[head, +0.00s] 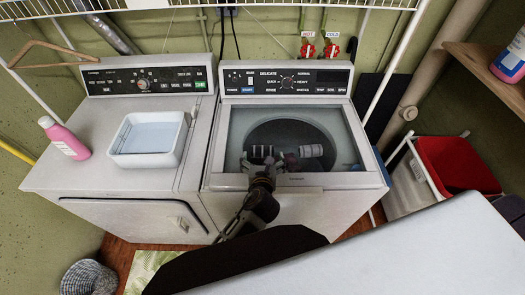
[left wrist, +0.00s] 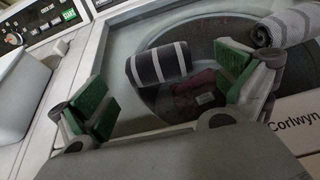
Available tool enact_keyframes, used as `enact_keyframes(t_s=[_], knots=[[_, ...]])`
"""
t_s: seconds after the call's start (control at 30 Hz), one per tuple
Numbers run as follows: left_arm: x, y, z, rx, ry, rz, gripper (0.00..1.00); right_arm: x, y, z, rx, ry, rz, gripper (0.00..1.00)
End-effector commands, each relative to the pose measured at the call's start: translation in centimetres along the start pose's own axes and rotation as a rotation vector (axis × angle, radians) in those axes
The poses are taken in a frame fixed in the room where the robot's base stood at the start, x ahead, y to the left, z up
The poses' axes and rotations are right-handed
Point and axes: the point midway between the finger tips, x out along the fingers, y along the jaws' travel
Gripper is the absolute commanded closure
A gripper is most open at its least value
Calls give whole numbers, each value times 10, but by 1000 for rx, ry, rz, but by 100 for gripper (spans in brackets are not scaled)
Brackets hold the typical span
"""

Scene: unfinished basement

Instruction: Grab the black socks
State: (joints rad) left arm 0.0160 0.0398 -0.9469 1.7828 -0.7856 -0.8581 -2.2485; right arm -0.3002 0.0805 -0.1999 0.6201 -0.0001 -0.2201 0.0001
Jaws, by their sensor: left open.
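The black socks (head: 262,151), a dark roll with pale stripes, are at the glass top of the right-hand washer (head: 345,181). They also show in the left wrist view (left wrist: 158,63). They seem to lie on the glass, but I cannot be sure. My left gripper (head: 265,168) is open at the near side of the socks. In the left wrist view, its green-padded fingers (left wrist: 168,92) stand apart, with the socks beyond the gap and nothing held. My right gripper is not in view.
A grey rolled pair (head: 310,151) lies right of the black socks. Dark red cloth (left wrist: 195,90) shows near the drum. A white tub (head: 148,139) and pink bottle (head: 64,139) stand on the left machine. A red-lined hamper (head: 455,165) is at right.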

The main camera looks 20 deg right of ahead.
Motion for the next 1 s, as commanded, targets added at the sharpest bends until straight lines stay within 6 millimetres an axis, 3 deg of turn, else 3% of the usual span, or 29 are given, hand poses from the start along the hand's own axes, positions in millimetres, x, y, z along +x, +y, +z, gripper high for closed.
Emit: enact_keyframes(t_s=[0.33, 1.0], knots=[[30, 2, 7, -2, 0, 0, 0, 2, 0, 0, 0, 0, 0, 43], [50, 3, 6, 1, 0, -1, 0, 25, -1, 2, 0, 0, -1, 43]])
